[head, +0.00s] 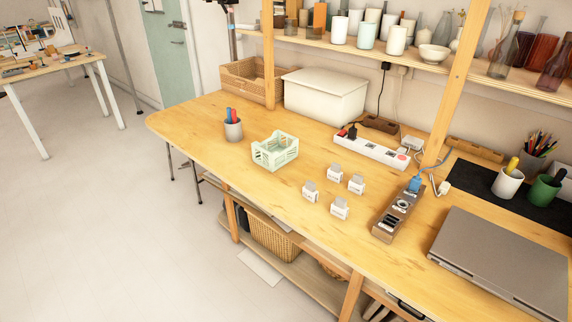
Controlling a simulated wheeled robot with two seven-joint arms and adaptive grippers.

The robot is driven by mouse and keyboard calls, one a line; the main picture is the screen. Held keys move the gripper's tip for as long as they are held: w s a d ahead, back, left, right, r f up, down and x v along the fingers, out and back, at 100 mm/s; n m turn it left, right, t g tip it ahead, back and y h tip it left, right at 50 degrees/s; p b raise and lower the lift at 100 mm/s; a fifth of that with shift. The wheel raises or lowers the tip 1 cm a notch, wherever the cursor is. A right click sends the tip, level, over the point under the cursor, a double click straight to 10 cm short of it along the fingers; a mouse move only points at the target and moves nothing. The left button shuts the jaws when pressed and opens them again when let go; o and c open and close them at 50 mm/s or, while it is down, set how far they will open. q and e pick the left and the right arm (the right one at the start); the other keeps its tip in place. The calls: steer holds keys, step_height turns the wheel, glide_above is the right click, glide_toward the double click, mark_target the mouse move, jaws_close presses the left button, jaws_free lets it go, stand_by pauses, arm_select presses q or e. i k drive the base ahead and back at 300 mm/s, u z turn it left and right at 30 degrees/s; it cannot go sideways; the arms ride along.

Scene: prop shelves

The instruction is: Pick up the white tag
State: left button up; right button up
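Several small white tag-like pieces stand in a loose cluster on the wooden table. One white piece is at the back (335,173), one at the right (356,184), one at the left (310,191) and one at the front (340,209). Each has a greyish upper part and small dark marks on its front, too small to read. They look alike, so I cannot tell which one is the white tag. They stand apart from each other, with bare wood between them. Neither of my grippers shows in the head view.
A pale green basket (275,151) and a grey cup with pens (233,128) stand left of the cluster. A white power strip (371,149) lies behind, a brown socket strip (397,214) and closed laptop (505,262) to the right. The table's front edge is clear.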

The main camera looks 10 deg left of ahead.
mark_target(309, 192)
steer(key=u, duration=0.45)
steer(key=i, duration=1.1)
steer(key=z, duration=1.15)
